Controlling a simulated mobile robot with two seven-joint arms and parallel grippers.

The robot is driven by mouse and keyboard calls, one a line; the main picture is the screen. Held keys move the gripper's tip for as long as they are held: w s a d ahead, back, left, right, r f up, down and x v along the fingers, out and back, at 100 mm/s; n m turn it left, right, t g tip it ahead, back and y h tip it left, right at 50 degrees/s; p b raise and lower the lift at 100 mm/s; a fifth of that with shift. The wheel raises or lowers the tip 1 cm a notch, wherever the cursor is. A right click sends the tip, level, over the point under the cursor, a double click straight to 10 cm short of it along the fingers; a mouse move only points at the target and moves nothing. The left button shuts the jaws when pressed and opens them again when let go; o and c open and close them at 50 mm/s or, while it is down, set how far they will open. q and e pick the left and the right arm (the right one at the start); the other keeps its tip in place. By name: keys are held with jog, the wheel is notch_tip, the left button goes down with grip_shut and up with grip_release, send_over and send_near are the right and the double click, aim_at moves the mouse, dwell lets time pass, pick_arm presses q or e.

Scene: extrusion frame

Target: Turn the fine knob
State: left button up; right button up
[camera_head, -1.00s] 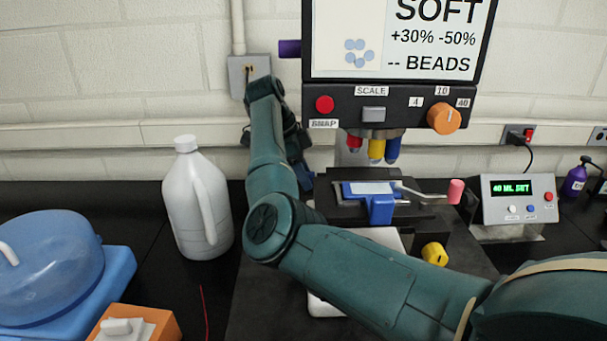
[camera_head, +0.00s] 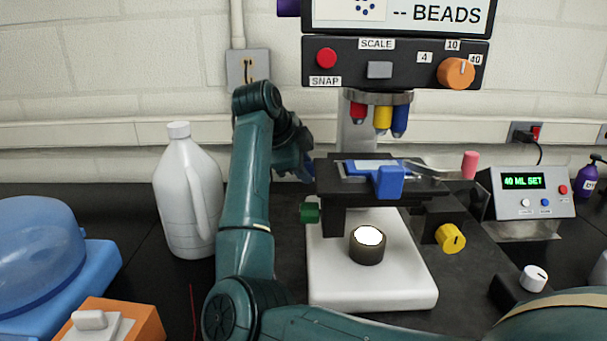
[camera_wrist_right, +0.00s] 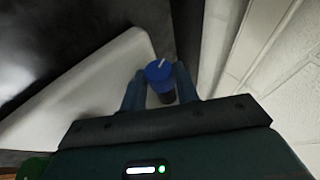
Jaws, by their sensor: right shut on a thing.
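The microscope stands at centre, with a dark stage (camera_head: 340,190), a blue clip block (camera_head: 390,181) and a white base (camera_head: 370,290). A green knob (camera_head: 309,212) is low at its left and a yellow knob (camera_head: 450,237) at its right. In the right wrist view, a blue knob (camera_wrist_right: 159,71) with a white mark sits between the fingers of my right gripper (camera_wrist_right: 160,88), which is shut on it. In the head view, that gripper (camera_head: 306,168) is at the stage's left rear, partly hidden. I cannot read which knob is the fine one. My left gripper is out of view.
The screen (camera_head: 440,14) above shows dots and "BEADS". A white jug (camera_head: 186,195) stands left of my right arm. A blue-lidded device (camera_head: 40,240) and an orange box (camera_head: 125,318) are at the left. A dosing unit (camera_head: 528,195) is at the right.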

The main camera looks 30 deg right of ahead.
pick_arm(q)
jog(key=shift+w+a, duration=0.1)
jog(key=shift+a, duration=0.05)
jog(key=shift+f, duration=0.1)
pick_arm(e)
jog(key=o, duration=1)
jog(key=shift+c, duration=0.2)
pick_arm(q)
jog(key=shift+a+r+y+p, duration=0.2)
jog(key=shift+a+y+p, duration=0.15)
jog(key=shift+p, duration=0.65)
pick_arm(e)
jog(key=v, duration=1.3)
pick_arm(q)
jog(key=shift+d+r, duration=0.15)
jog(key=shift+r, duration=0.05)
pick_arm(e)
jog(key=shift+s+a, duration=0.1)
